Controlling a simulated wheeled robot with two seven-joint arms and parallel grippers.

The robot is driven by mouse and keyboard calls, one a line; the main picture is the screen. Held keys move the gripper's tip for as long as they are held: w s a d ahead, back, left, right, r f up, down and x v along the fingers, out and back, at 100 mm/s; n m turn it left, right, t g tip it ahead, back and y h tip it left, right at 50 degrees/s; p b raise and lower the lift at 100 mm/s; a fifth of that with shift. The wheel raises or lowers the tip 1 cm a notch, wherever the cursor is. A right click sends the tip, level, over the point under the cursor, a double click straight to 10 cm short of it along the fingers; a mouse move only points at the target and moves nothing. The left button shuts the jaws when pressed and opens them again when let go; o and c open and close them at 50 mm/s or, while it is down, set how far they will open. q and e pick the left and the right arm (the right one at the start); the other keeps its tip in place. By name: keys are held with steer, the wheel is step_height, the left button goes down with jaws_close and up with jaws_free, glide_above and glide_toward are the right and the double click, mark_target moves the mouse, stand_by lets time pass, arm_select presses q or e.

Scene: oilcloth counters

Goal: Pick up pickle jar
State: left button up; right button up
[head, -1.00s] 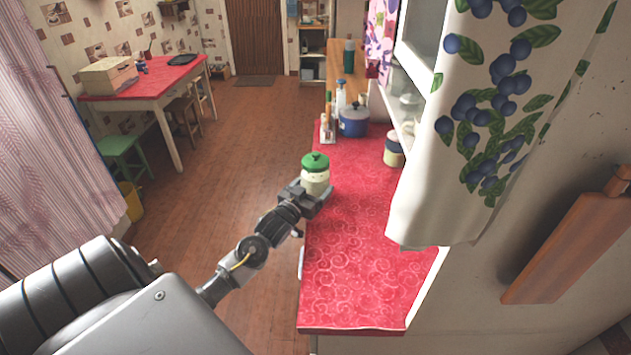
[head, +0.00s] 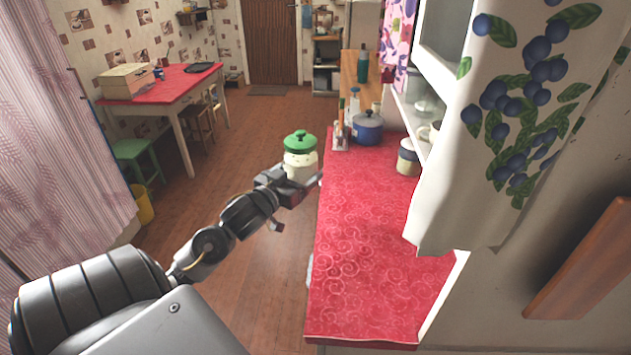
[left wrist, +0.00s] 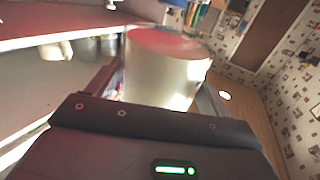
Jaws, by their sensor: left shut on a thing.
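The pickle jar (head: 300,163) is a pale jar with a green lid in the head view. My left gripper (head: 296,181) is shut on it and holds it upright beside the left edge of the red counter (head: 375,240), above the floor side. In the left wrist view the jar (left wrist: 160,75) stands between the fingers and fills the upper middle, blurred, with its top reddish in that view. My right gripper is in neither view.
A blue pot (head: 367,128) and several bottles stand at the counter's far end. A lidded canister (head: 408,158) stands at its right side, below an open white cabinet. A blueberry-print curtain (head: 465,190) hangs over the near right. The near counter is clear.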

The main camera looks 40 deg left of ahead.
mark_target(285, 166)
arm_select(q)
steer(key=s+r, duration=0.1)
steer(key=s, duration=0.2)
steer(key=s+a+r, duration=0.1)
steer(key=s, duration=0.1)
steer(key=shift+s+r, duration=0.2)
steer(key=shift+r, duration=0.15)
